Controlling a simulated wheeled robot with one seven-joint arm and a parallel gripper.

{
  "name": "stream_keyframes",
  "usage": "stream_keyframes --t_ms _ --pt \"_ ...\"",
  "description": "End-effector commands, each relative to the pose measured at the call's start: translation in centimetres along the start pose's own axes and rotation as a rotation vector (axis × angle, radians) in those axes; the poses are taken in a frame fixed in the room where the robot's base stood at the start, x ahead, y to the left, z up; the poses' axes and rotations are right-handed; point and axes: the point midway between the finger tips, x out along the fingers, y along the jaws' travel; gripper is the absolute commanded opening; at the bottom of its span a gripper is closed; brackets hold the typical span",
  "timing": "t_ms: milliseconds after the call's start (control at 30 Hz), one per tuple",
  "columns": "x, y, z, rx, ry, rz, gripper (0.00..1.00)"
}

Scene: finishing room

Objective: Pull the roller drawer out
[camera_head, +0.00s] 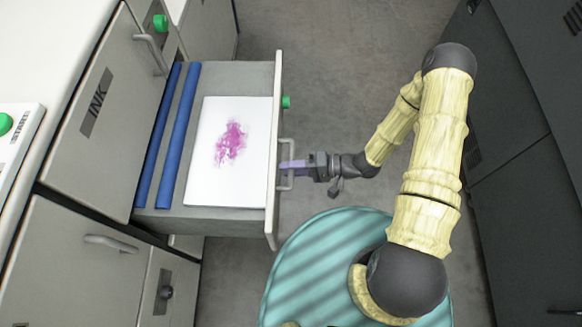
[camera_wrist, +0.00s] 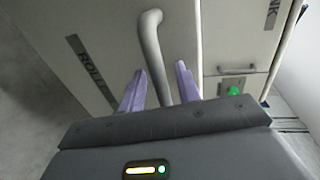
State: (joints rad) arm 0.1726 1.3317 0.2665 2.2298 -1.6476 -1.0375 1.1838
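The roller drawer is pulled well out of the cabinet. Its pale front (camera_head: 274,215) stands away from the cabinet face, with two blue rollers (camera_head: 180,135) and a white sheet (camera_head: 255,125) with a pink stain inside. Its bar handle (camera_head: 288,148) is on the outer face. My gripper (camera_head: 293,165) is at this handle, reaching in from the right. In the wrist view, its two purple fingers (camera_wrist: 160,82) stand on either side of the grey handle (camera_wrist: 150,35), with gaps beside it. Part of a "ROLL" label (camera_wrist: 92,68) shows on the drawer front.
The INK cabinet front (camera_head: 105,110) is closed, left of the drawer. A closed front with a handle (camera_head: 110,243) is below it. Dark cabinets (camera_head: 520,190) stand at the right. Grey floor (camera_head: 330,50) is clear beyond the drawer.

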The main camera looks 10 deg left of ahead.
Motion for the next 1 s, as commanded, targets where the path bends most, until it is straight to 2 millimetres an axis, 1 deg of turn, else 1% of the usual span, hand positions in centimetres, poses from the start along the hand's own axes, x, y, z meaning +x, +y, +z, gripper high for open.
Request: stream_keyframes --t_ms 400,567,667,767,1000 --pt "-0.1 0.0 0.1 0.001 -0.001 -0.001 0.33" --pt "-1.1 0.0 0.0 0.001 0.0 -0.001 0.33" --pt "-2.4 0.0 0.0 0.0 0.002 0.001 0.33" --pt "-4.3 0.0 0.0 0.0 0.003 0.001 0.33" --pt "-9.1 0.0 0.0 0.0 0.002 0.001 0.33"
